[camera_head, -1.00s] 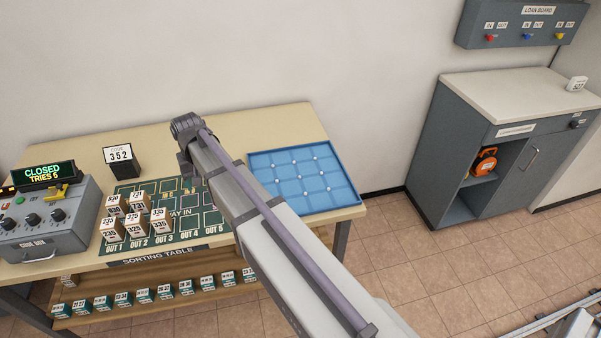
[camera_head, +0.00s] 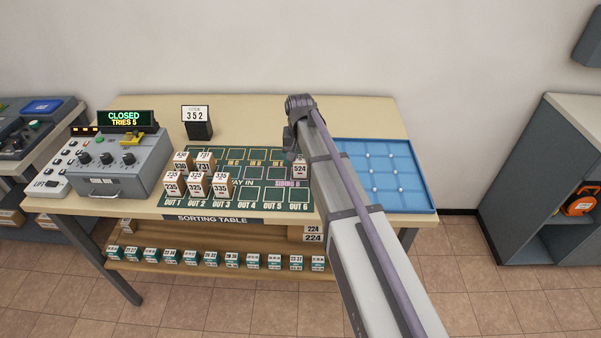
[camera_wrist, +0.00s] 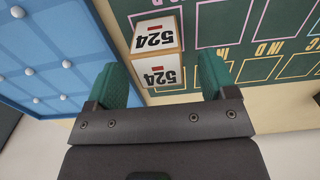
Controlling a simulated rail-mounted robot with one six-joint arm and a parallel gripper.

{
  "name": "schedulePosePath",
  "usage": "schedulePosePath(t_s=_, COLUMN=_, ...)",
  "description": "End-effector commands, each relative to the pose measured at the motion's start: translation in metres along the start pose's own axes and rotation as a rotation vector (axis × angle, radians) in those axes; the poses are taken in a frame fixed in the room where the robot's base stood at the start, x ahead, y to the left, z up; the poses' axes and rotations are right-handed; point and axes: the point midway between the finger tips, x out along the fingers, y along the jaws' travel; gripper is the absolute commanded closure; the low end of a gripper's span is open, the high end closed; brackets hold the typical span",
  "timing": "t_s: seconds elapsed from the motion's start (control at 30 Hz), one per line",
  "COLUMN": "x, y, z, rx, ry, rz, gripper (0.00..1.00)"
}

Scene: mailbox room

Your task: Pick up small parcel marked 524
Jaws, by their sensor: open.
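The small parcel marked 524 (camera_head: 300,169) stands on the green sorting mat near its right side, partly hidden by my arm in the head view. In the wrist view the parcel (camera_wrist: 157,38) shows white 524 labels on two faces, upside down. My gripper (camera_wrist: 165,82) is open, with its two green fingers on either side of the parcel's near end. The fingertips appear close to the parcel, and I see no grip on it.
A blue tray with white studs (camera_head: 425,208) lies right of the parcel. Several other small parcels (camera_head: 195,184) stand at the mat's left. A grey code box (camera_head: 125,165) is further left. Bare table (camera_head: 255,115) lies behind the mat. Numbered blocks line the shelf below.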

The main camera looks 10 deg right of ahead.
Motion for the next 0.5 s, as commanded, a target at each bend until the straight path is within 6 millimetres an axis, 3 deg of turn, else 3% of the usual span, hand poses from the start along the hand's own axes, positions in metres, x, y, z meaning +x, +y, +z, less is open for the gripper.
schedulePosePath(t_s=0.03, x=0.022, y=0.001, z=0.001, rx=0.0, ry=0.0, rz=0.0, gripper=0.22)
schedulePosePath(t_s=0.13, x=0.038, y=0.001, z=0.001, rx=0.0, ry=0.0, rz=0.0, gripper=0.22)
schedulePosePath(t_s=0.37, x=0.035, y=0.001, z=0.001, rx=0.0, ry=0.0, rz=0.0, gripper=0.22)
schedulePosePath(t_s=0.5, x=0.034, y=0.001, z=0.001, rx=0.0, ry=0.0, rz=0.0, gripper=0.34)
